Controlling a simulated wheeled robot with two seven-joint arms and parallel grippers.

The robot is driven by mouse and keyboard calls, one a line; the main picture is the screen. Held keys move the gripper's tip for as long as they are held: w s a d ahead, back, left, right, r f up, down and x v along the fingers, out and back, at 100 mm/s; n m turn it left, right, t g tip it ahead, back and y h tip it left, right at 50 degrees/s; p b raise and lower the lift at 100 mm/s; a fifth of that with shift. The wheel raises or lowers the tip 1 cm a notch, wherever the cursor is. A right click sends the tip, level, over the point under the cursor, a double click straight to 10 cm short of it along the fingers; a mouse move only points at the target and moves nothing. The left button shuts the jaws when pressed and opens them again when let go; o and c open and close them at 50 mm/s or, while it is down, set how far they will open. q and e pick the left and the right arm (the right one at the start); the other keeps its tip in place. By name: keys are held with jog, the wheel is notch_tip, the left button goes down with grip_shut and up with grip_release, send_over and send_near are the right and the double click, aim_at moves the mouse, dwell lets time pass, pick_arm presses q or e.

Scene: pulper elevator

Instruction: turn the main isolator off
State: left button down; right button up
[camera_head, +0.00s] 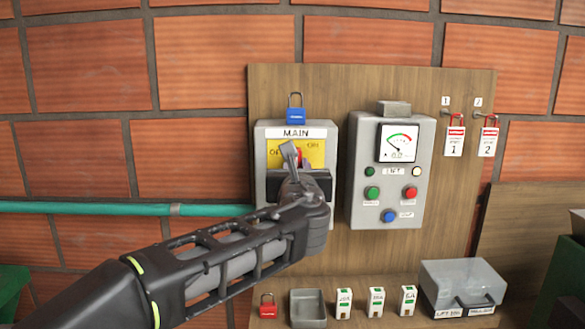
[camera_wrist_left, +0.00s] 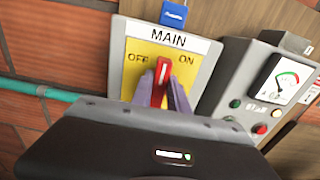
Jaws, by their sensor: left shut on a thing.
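The main isolator (camera_head: 261,135) is a grey box labelled MAIN with a yellow plate (camera_head: 316,150), mounted on a wooden board. Its red handle (camera_wrist_left: 162,78) shows in the left wrist view, about upright between the words OFF and ON. My left gripper (camera_head: 293,158) is in front of the isolator and hides its lower middle. In the left wrist view its fingers (camera_wrist_left: 161,92) are shut on the red handle, one on each side. A blue padlock (camera_head: 296,116) is at the top of the isolator. My right gripper is not in view.
A grey meter box (camera_head: 359,190) with buttons is close right of the isolator. Two tags (camera_head: 454,142) hang on hooks farther right. Below are a red padlock (camera_head: 268,306), a grey tray (camera_head: 308,309), several small breakers and a clear-lidded box (camera_head: 463,284). A green pipe (camera_head: 100,208) enters from the left.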

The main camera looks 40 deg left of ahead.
pick_arm(q)
jog(key=shift+a, duration=0.1)
jog(key=shift+s+a+f+n+b, duration=0.15)
jog(key=shift+a+n+b, duration=0.05)
jog(key=shift+n+b, duration=2.75)
jog(key=shift+s+a+f+n+b, duration=0.15)
jog(key=shift+s+f+n+b, duration=0.05)
jog(key=shift+n+b, duration=2.8)
jog(key=shift+s+a+f+n+b, duration=0.15)
jog(key=shift+a+n+b, duration=0.05)
jog(key=shift+n+b, duration=2.75)
jog(key=c, duration=1.4)
grip_release()
jog(key=shift+o, duration=0.6)
jog(key=shift+f, duration=0.1)
